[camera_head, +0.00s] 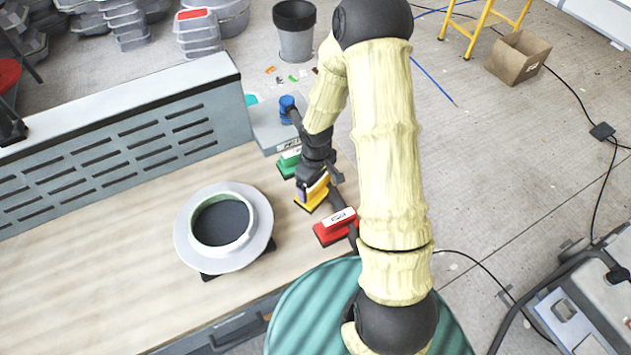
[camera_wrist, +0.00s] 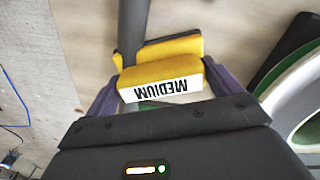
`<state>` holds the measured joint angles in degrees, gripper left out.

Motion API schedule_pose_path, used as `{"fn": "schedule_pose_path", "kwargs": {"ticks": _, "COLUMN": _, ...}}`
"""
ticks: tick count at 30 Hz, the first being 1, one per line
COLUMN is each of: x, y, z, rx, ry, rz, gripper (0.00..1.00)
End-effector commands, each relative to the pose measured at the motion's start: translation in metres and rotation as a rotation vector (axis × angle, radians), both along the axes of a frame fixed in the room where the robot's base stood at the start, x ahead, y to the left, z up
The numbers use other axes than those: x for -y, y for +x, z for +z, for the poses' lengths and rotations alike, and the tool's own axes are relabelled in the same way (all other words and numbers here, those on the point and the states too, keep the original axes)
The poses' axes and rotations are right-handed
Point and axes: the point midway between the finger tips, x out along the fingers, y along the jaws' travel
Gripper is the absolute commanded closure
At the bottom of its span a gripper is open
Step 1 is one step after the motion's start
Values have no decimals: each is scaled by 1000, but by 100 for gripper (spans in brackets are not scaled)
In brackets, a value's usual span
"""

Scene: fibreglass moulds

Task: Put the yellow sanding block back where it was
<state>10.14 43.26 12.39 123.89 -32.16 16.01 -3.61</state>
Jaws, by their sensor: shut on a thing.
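The yellow sanding block (camera_head: 312,197) is at the bench's right edge in the head view, between the green and red blocks. My gripper (camera_head: 313,183) is over it. In the wrist view the yellow block (camera_wrist: 161,72) has a white label reading MEDIUM, upside down, and sits between the purple fingers of my gripper (camera_wrist: 160,88). The gripper is shut on the block. I cannot tell whether the block's base touches the bench. The green block (camera_head: 288,161) is just behind it and the red block (camera_head: 336,227) just in front.
A dark bar (camera_wrist: 132,28) runs right beside the yellow block. A white ring-shaped mould (camera_head: 262,222) lies left on the bench (camera_head: 110,270). A grey slotted panel (camera_head: 120,150) stands behind it. A grey box (camera_head: 265,130) is at the bench's far corner.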

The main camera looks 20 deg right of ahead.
Motion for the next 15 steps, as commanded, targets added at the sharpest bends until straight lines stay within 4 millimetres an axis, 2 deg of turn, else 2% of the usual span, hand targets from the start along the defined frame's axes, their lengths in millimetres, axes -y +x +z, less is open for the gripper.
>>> {"fn": "schedule_pose_path", "kwargs": {"ticks": 5, "x": 0, "y": 0, "z": -3, "rx": 0, "ry": 0, "rz": 0, "gripper": 34}}
{"fn": "schedule_pose_path", "kwargs": {"ticks": 6, "x": 0, "y": 0, "z": -3, "rx": 0, "ry": 0, "rz": 0, "gripper": 7}}
{"fn": "schedule_pose_path", "kwargs": {"ticks": 7, "x": 0, "y": 0, "z": -2, "rx": 0, "ry": 0, "rz": 1, "gripper": 2}}
{"fn": "schedule_pose_path", "kwargs": {"ticks": 15, "x": -1, "y": 0, "z": -1, "rx": 0, "ry": 0, "rz": 3, "gripper": 0}}
